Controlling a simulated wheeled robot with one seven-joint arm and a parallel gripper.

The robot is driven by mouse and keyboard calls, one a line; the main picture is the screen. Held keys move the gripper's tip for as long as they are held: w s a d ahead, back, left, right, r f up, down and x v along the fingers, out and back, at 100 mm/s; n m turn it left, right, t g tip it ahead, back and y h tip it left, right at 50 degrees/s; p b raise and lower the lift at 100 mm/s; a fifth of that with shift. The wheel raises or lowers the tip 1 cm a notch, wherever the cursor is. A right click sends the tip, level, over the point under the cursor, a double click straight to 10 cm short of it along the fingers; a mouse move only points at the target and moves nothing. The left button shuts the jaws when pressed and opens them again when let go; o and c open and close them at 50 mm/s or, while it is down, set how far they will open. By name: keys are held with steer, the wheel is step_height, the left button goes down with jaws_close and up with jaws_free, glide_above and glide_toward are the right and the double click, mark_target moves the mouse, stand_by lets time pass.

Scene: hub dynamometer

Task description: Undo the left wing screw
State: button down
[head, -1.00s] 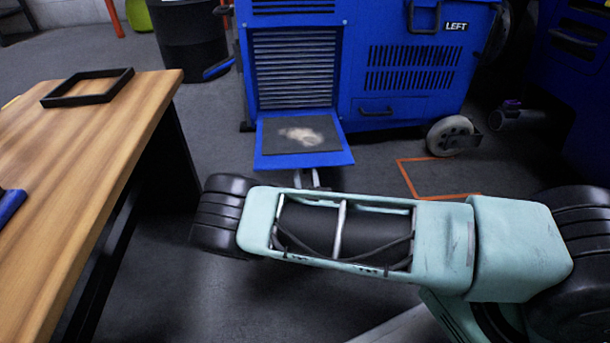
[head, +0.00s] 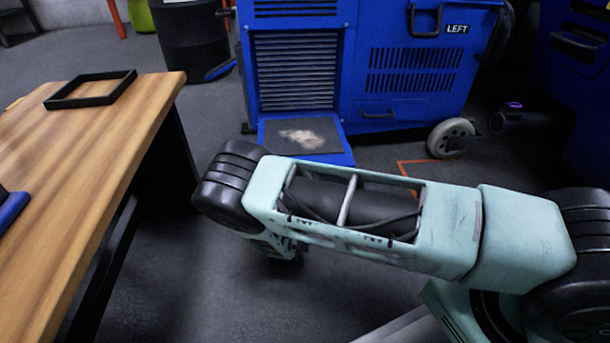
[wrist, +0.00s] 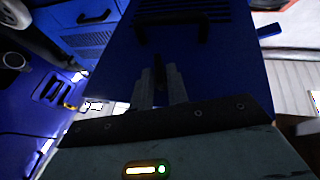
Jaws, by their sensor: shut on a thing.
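I cannot make out the left wing screw in any view. In the head view my arm crosses the foreground and hides the fingers. The blue machine marked LEFT (head: 411,75) stands behind my arm, with a louvred grille (head: 293,72) on its front.
A blue shelf with a dark mat (head: 330,148) juts out below the grille. A wooden table (head: 95,150) bearing a black frame (head: 91,103) is on the left. A castor wheel (head: 451,138) stands at the machine's right. Bare floor lies between table and machine.

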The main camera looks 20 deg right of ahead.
steer(key=shift+w+a+f+m+g+h, duration=0.15)
steer(key=shift+w+m+g+h, duration=0.15)
steer(key=shift+m+g+h, duration=2.15)
steer(key=shift+w+a+r+m+g+h, duration=0.2)
steer(key=shift+m+g+h, duration=0.85)
steer(key=shift+g, duration=2.75)
steer(key=shift+w+a+f+m+g+h, duration=0.15)
steer(key=shift+w+m+g+h, duration=0.25)
steer(key=shift+m+g+h, duration=2.05)
steer(key=shift+n+g+y, duration=0.35)
steer(key=shift+g+y, duration=0.5)
steer(key=shift+g, duration=0.25)
steer(key=c, duration=1.5)
jaws_free()
steer(key=shift+c, duration=0.2)
steer(key=shift+t, duration=0.4)
